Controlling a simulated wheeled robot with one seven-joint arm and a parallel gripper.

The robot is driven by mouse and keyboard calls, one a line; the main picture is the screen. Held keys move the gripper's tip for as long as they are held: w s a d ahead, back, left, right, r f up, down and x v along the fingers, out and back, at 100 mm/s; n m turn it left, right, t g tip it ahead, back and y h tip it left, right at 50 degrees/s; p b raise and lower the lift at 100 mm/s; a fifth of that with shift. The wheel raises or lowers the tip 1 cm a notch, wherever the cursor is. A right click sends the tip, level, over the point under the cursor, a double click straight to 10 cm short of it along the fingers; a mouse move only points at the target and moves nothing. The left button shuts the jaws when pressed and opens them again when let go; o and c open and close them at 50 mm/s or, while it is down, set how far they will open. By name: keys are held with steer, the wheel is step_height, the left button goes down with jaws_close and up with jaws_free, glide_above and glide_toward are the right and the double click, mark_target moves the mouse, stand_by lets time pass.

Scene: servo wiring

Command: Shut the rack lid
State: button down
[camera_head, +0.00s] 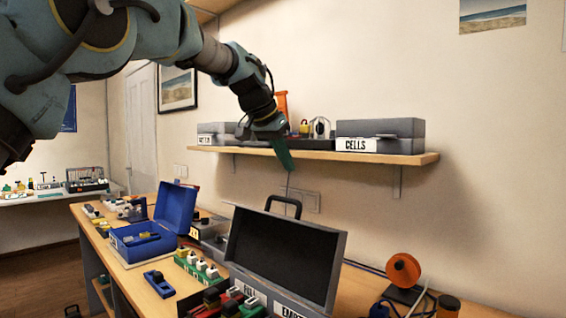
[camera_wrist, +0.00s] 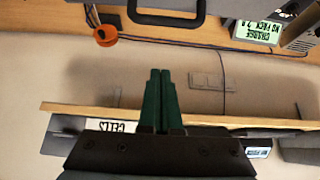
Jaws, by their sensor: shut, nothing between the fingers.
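The rack (camera_head: 262,299) is a grey case on the bench in the head view, with front labels that read FULL and, partly cut off, EMPTY. Its lid (camera_head: 285,255) stands raised and open, with a black inner face and a dark carry handle (camera_head: 284,204) behind its top edge. In the wrist view the handle (camera_wrist: 160,19) shows at the top edge; most of the lid is outside that view. My gripper (camera_head: 287,166) is above the lid, in front of the wall shelf, and touches neither lid nor handle. Its green fingers (camera_wrist: 157,72) are shut together and empty.
The wall shelf (camera_head: 310,152) carries grey boxes, one a CELLS box (camera_head: 380,137), close beside my gripper. An open blue case (camera_head: 145,240) stands left of the rack. An orange spool (camera_head: 403,270) stands to the right.

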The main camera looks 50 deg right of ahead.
steer(key=shift+d+f+p, duration=0.15)
steer(key=shift+f+p, duration=1.25)
steer(key=shift+f, duration=2.1)
steer(key=shift+b, duration=0.4)
